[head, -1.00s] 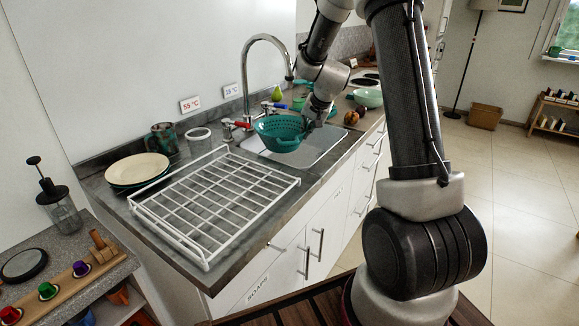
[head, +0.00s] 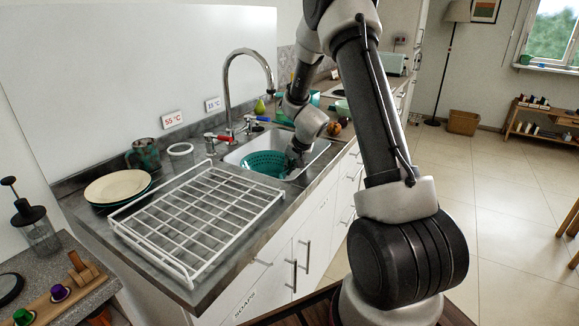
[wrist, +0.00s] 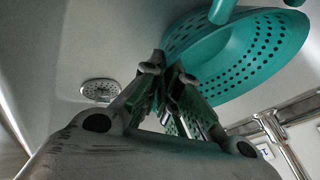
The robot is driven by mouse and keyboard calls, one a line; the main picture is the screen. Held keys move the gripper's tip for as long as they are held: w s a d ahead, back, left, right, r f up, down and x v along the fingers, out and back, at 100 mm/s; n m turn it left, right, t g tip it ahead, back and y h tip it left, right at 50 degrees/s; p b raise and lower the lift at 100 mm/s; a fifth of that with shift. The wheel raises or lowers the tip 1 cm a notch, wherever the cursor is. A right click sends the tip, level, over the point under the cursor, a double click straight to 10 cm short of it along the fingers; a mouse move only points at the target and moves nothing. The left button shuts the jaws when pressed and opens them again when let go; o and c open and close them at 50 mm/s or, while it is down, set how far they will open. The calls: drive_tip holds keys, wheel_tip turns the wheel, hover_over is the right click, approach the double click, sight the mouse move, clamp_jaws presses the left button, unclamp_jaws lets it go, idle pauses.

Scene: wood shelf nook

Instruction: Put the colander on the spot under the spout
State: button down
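The teal colander (head: 262,163) is inside the sink basin (head: 318,150), below the tip of the curved chrome spout (head: 231,68). In the wrist view the colander (wrist: 262,58) fills the upper right, with its holes showing. My gripper (head: 296,158) is at the colander's right side in the head view. In the wrist view my gripper's fingers (wrist: 168,78) are close together on the colander's rim. The round drain (wrist: 100,90) shows to the left of the fingers, clear of the colander. Whether the colander touches the basin floor is hard to tell.
A white wire rack (head: 200,215) stands on the counter left of the sink. Stacked plates (head: 118,187) and a mug (head: 143,155) are beyond it. Tap handles (head: 218,137) stand behind the basin. Fruit (head: 334,128) and a light green bowl (head: 343,108) lie farther right.

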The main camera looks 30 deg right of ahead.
drive_tip(key=c, duration=1.6)
unclamp_jaws()
drive_tip(key=shift+c, duration=0.2)
drive_tip(key=shift+r, duration=0.15)
drive_tip(key=s+a+r+n, duration=0.2)
drive_tip(key=s+r, duration=0.8)
drive_tip(key=r, duration=0.1)
drive_tip(key=s+a+r+n, duration=0.2)
drive_tip(key=s+a+r, duration=0.1)
drive_tip(key=s+r, duration=0.8)
drive_tip(key=s+r+n+g, duration=0.1)
drive_tip(key=s+r+n, duration=0.1)
drive_tip(key=s, duration=0.7)
drive_tip(key=s+r+n+g, duration=0.1)
drive_tip(key=s, duration=0.8)
drive_tip(key=shift+s+d+r+n+h, duration=0.3)
drive_tip(key=shift+d+r+n+h, duration=0.05)
drive_tip(key=shift+r+n+h, duration=0.05)
